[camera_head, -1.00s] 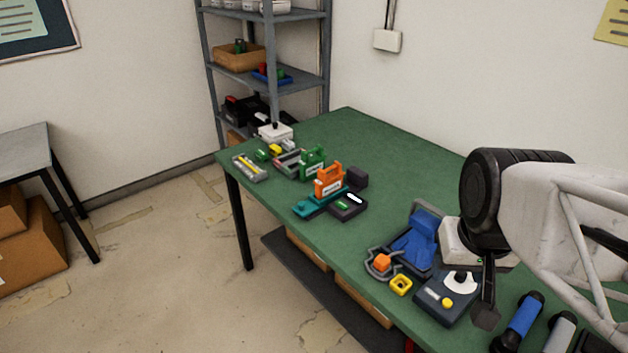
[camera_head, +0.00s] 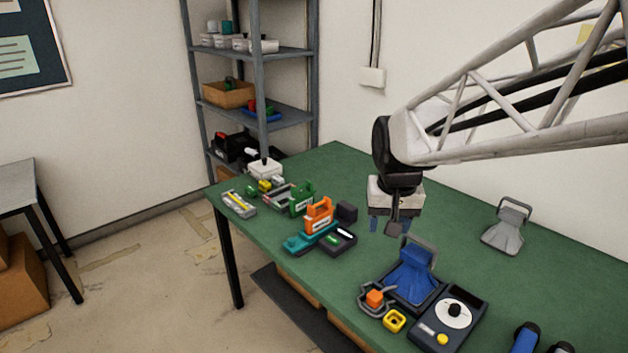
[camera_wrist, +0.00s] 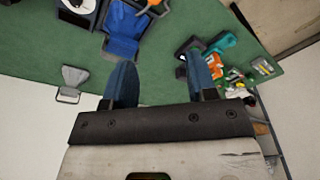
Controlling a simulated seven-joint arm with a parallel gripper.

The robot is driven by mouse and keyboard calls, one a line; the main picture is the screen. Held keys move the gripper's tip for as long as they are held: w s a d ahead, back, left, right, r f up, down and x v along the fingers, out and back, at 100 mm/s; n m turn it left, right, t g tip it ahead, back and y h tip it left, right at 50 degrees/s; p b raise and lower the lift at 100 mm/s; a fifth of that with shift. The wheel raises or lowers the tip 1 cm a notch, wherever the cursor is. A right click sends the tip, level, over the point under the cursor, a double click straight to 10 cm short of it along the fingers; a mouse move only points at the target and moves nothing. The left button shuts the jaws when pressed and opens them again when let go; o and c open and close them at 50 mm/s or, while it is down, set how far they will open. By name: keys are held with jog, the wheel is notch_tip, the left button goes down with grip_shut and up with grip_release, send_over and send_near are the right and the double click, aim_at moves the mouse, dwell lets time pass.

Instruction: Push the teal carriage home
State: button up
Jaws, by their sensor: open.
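The teal carriage (camera_head: 304,242) lies on the green table, left of centre in the head view, beside a dark block with a green label (camera_head: 338,240). An orange handled piece (camera_head: 318,218) stands at its back edge. The carriage also shows in the wrist view (camera_wrist: 222,43), at upper right beyond the right finger. My gripper (camera_head: 387,224) is above the table, to the right of the carriage and apart from it. In the wrist view its two blue fingers (camera_wrist: 160,82) are spread with nothing between them.
A grey handled piece (camera_head: 507,227) stands at right. A green handled piece (camera_head: 302,198) stands behind the carriage. The table's back middle is clear.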

jog(key=w+a+f, duration=0.3)
jog(key=w+a, duration=0.2)
jog(key=w, duration=0.4)
jog(key=g, duration=0.2)
send_near(291, 239)
jog(key=shift+s+d+f, duration=0.1)
jog(key=shift+s+f, duration=0.1)
jog(key=shift+s, duration=0.15)
jog(key=shift+w+f, duration=0.1)
jog(key=shift+f, duration=0.1)
jog(key=shift+f, duration=0.15)
jog(key=shift+f, duration=3.75)
grip_shut()
